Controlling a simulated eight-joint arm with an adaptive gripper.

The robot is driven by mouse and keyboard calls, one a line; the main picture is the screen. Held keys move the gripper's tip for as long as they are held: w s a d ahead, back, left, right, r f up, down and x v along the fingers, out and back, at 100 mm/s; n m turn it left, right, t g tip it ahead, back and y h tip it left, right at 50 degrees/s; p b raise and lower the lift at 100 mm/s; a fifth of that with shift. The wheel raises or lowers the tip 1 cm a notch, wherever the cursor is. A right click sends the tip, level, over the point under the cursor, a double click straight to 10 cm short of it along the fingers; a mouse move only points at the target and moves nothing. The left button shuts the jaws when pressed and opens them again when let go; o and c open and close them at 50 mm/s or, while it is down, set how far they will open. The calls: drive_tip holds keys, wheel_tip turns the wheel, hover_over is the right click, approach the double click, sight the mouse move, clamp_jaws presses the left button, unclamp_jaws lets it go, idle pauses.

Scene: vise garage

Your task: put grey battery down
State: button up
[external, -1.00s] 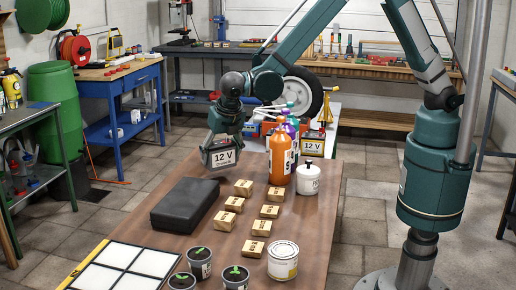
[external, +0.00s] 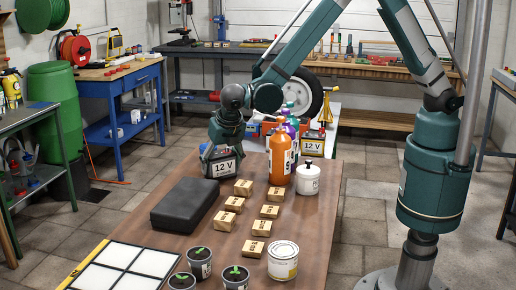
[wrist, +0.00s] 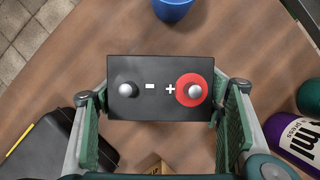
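The grey battery (external: 223,168), with a white 12 V label, is upright at the far left part of the brown table, behind the black case. In the wrist view its dark top (wrist: 152,105) shows two terminals, one ringed in red. My gripper (external: 224,155) comes down from above, with its green finger pads on the battery's two sides, and is shut on it. The battery's underside looks at or very near the table top; I cannot tell whether it touches.
The black case (external: 186,205) lies just in front of the battery. Several wooden blocks (external: 244,187), an orange bottle (external: 279,160) and a white jar (external: 308,180) stand to the right. A blue cup (wrist: 173,9) shows in the wrist view. Another 12 V battery (external: 314,139) stands farther back.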

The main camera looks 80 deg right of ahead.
drive_tip(key=shift+o, duration=1.3)
drive_tip(key=shift+r, duration=0.25)
drive_tip(key=p+v, duration=0.1)
drive_tip(key=v, duration=1)
drive_tip(key=shift+s+r+p, duration=0.15)
drive_tip(key=shift+r+p, duration=0.2)
